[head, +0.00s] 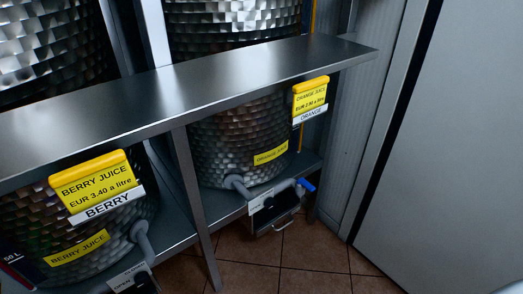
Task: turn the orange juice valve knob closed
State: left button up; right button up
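The orange juice tank (225,130) is a hammered steel drum under the metal shelf, with a yellow label. A yellow ORANGE JUICE price sign (310,96) hangs at its upper right. A grey outlet pipe (237,183) comes out low on the tank. The plate's text is too small to read, so I cannot tell how far the valve is turned. Neither of my grippers is in view.
A steel shelf (190,90) crosses above the tanks, with a metal post (192,200) below it. The berry juice tank (75,220), its grey outlet (141,237) and its price sign (95,178) are at left. Tiled floor (330,255) is clear at right.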

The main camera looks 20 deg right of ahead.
aim_at(270, 204)
jog(key=z, duration=0.55)
jog(key=k, duration=1.3)
jog(key=z, duration=1.2)
jog(key=i, duration=1.5)
jog(key=u, duration=0.5)
